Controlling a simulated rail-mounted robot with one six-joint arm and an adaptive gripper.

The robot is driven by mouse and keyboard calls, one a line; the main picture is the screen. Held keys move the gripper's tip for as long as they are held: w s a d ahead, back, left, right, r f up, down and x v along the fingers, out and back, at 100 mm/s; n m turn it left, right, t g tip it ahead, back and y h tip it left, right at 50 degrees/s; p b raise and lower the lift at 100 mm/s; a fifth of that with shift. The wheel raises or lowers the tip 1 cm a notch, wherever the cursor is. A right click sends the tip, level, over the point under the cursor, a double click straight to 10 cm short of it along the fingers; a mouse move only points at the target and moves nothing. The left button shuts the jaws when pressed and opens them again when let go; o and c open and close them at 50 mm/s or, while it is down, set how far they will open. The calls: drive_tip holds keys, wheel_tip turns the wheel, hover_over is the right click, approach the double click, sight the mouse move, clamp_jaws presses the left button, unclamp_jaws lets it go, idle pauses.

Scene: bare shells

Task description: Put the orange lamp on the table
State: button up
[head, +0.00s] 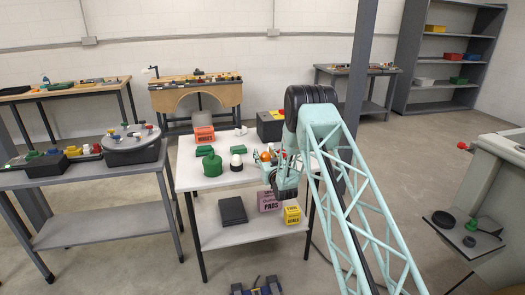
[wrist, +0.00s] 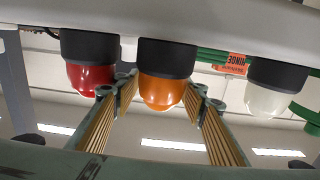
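The orange lamp (wrist: 163,90), an orange dome on a black base, stands on the white-topped table (head: 210,182). It appears upside down in the wrist view, between a red lamp (wrist: 88,76) and a white lamp (wrist: 268,101). In the head view the orange lamp (head: 265,156) is partly covered by my arm. My gripper (wrist: 161,86) is open, its two ribbed fingers apart and pointing toward the orange lamp, one to each side of it. I cannot tell whether the fingertips reach past its front. In the head view my gripper (head: 270,166) is low over the table's right part.
The table also holds a green container (head: 212,165), an orange bin (head: 204,134), green blocks and a dark box (head: 270,126). The white lamp (head: 236,162) stands close to the left. A grey bench (head: 100,178) with several colored items is on the left.

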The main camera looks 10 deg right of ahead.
sight(267, 157)
drive_tip(key=shift+s+d+r+p, duration=0.15)
drive_tip(key=shift+s+p, duration=0.1)
drive_tip(key=shift+s, duration=1.6)
drive_tip(key=shift+s+d+f+p, duration=0.1)
drive_tip(key=shift+s+p, duration=0.1)
drive_tip(key=shift+s, duration=1.6)
drive_tip(key=shift+r, duration=0.2)
